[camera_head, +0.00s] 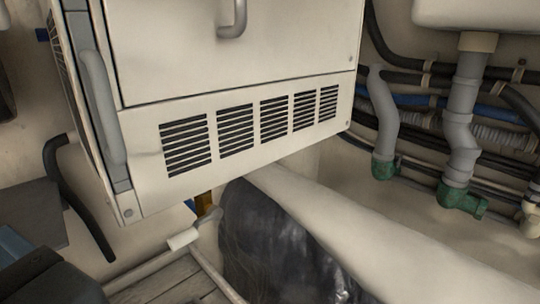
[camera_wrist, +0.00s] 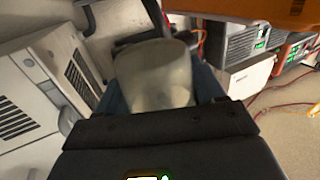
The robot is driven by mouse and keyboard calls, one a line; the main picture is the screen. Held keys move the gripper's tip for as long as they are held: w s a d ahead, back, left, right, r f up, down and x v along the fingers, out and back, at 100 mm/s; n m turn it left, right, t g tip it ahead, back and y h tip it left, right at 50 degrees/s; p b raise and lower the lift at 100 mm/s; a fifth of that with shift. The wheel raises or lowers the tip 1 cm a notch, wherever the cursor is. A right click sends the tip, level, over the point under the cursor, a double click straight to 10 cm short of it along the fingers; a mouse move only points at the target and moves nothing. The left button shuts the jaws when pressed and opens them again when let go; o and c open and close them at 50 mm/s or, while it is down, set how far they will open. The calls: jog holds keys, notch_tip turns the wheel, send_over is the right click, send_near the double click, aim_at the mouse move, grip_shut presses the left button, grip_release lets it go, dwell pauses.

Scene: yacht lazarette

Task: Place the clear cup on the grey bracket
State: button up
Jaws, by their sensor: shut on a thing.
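The clear cup (camera_wrist: 153,72) is in the middle of the wrist view, a cloudy see-through vessel. My gripper (camera_wrist: 158,92) is shut on it, with a dark finger on each side. The cup hides part of what lies behind it. I cannot make out the grey bracket for certain in either view. The head view does not clearly show the cup or my gripper's fingers.
A large cream cabinet with vents (camera_head: 240,125) fills the upper middle of the head view. Grey pipes (camera_head: 462,110) with green fittings and dark hoses run along the right wall. Grey boxes with green lights (camera_wrist: 232,48) stand at the wrist view's right.

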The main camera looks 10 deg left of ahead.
jog(key=w+a, duration=0.3)
jog(key=a, duration=0.1)
jog(key=w+a, duration=0.4)
jog(key=a, duration=0.1)
jog(key=w+a, duration=0.4)
jog(key=a, duration=0.1)
jog(key=shift+w+f, duration=0.1)
jog(key=shift+w, duration=0.05)
jog(key=shift+f+b, duration=1.6)
jog(key=shift+f, duration=0.05)
jog(key=shift+f, duration=0.25)
jog(key=o, duration=0.7)
jog(key=shift+r, duration=0.1)
jog(key=shift+o, duration=0.2)
